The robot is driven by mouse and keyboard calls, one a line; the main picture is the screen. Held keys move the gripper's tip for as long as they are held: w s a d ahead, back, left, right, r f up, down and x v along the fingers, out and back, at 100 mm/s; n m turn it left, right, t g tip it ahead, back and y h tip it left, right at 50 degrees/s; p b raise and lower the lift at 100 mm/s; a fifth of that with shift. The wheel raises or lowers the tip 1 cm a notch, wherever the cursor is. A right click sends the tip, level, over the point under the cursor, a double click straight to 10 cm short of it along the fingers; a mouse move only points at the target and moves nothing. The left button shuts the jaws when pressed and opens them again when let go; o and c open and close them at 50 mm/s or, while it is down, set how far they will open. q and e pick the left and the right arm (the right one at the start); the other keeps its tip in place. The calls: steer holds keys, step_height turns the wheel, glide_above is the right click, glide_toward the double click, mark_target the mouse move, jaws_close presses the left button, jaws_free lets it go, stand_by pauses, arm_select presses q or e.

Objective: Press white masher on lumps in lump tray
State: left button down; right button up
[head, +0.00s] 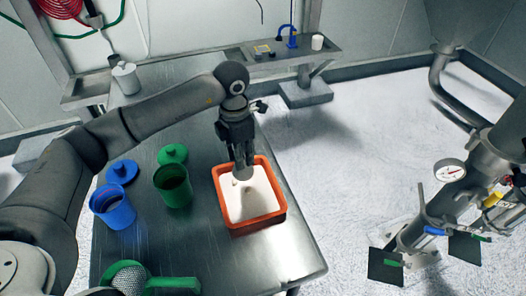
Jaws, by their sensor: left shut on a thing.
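The lump tray (283,212) is an orange-red rectangular tray on the metal table, filled with white powder (252,203). My left gripper (241,163) reaches over its far side, pointing down. It is shut on the white masher (244,174), of which only a small pale part shows below the fingers. The masher's lower end is at or just above the powder; I cannot tell if it touches. A small pale bump, perhaps a lump, shows beside it, but lumps are hard to make out against the white. My right gripper is not in view.
Left of the tray stand an open green container (173,187) and an open blue one (112,207), with a green lid (173,153) and a blue lid (122,172) behind them. A green-rimmed sieve (130,280) is at the near edge. Steel machinery (430,215) stands right.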

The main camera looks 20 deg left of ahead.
arm_select(q)
steer(key=shift+a+r+n+p, duration=0.1)
steer(key=shift+a+n+p, duration=0.3)
steer(key=shift+a+n, duration=0.6)
steer(key=f+b, duration=0.1)
steer(key=f, duration=0.1)
steer(key=f+b, duration=0.1)
steer(key=f, duration=0.1)
steer(key=a+f+b, duration=0.1)
steer(key=f, duration=0.1)
steer(key=shift+w, duration=0.15)
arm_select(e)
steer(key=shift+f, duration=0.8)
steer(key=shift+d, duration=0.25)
arm_select(q)
steer(key=shift+f+b, duration=0.7)
steer(key=shift+b, duration=0.05)
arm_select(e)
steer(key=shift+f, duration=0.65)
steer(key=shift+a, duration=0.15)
